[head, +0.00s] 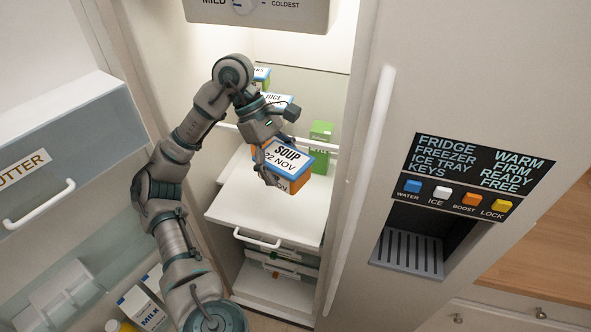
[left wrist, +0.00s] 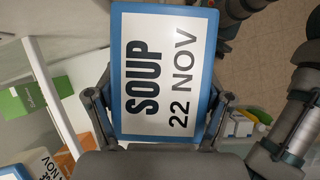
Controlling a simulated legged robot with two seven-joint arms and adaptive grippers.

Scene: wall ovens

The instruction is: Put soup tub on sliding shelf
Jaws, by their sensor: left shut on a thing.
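The soup tub (head: 298,160) is an orange box with a blue lid and a white label reading SOUP 22 NOV. My left gripper (head: 268,162) is shut on it and holds it inside the fridge opening, over the white sliding shelf (head: 270,212). In the head view the tub appears tilted and above the shelf; the exact gap is hard to tell. In the left wrist view the soup tub (left wrist: 160,70) fills the middle, between the two fingers. My right gripper is not in view.
Behind the tub are a green carton (head: 320,132) and a RICE tub (head: 277,102). The shelf's front handle (head: 257,241) sticks out, with drawers below. The open fridge door with a butter compartment (head: 60,150) is at left; the dispenser door (head: 390,110) is at right. The shelf front is bare.

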